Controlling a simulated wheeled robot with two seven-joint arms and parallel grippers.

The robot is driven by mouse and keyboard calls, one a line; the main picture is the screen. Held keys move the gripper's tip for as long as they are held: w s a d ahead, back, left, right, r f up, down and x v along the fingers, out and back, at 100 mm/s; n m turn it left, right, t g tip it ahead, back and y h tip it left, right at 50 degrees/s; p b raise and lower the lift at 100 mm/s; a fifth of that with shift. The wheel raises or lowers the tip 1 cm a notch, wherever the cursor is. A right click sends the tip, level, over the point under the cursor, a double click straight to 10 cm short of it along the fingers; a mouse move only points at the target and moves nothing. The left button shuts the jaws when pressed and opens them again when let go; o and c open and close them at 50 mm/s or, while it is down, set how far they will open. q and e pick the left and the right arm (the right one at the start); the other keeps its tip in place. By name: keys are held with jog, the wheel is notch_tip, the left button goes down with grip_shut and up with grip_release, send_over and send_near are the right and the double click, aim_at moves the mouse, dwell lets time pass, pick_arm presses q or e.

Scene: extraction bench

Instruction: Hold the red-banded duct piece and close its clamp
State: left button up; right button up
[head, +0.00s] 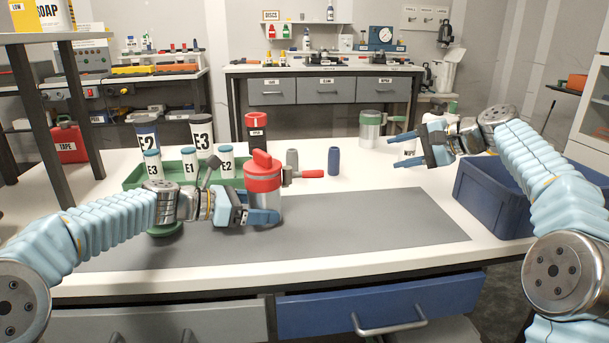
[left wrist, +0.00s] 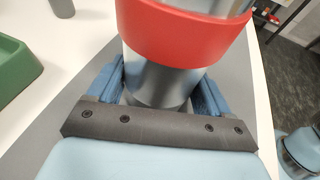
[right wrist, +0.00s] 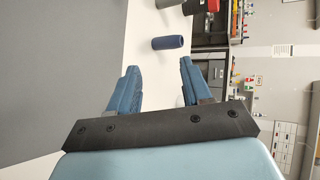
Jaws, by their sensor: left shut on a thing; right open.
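The red-banded duct piece (head: 263,181) stands upright on the grey mat, a silver cylinder with a red band and red top. Its clamp (head: 304,174) sticks out to the right with a red-tipped lever; I cannot tell its exact setting. My left gripper (head: 263,218) is shut around the silver lower body. The left wrist view shows both fingers beside the metal of the duct piece (left wrist: 185,30), below the red band. My right gripper (head: 402,149) is open and empty, raised at the right, apart from the clamp. The right wrist view shows its spread fingers (right wrist: 160,88).
A green tray (head: 135,178) with several labelled containers stands behind my left arm. A grey cylinder (head: 292,159) and a blue cylinder (head: 333,161) stand behind the clamp. A green-banded canister (head: 370,130) is further back. A blue bin (head: 490,200) sits at right. The mat's right half is clear.

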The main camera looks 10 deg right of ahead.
aim_at(302, 175)
jog(key=a+f+m+g+y, duration=0.1)
jog(key=a+g+y, duration=0.2)
jog(key=a, duration=0.4)
jog(key=s+a+f+m+g+y, duration=0.1)
jog(key=a+m+g+y, duration=0.1)
jog(key=a, duration=0.6)
jog(key=a+f+m+g+y, duration=0.1)
jog(key=a+m+g+y, duration=0.1)
jog(key=a, duration=0.5)
jog(key=shift+s+a+f+g+y, duration=0.15)
jog(key=shift+a+f+g+y, duration=0.05)
jog(key=shift+g+y, duration=0.3)
jog(key=shift+s+a+f+g+y, duration=0.2)
jog(key=shift+g+y, duration=0.2)
jog(key=shift+y, duration=0.2)
jog(key=shift+d, duration=0.1)
jog(key=shift+c, duration=0.5)
grip_shut()
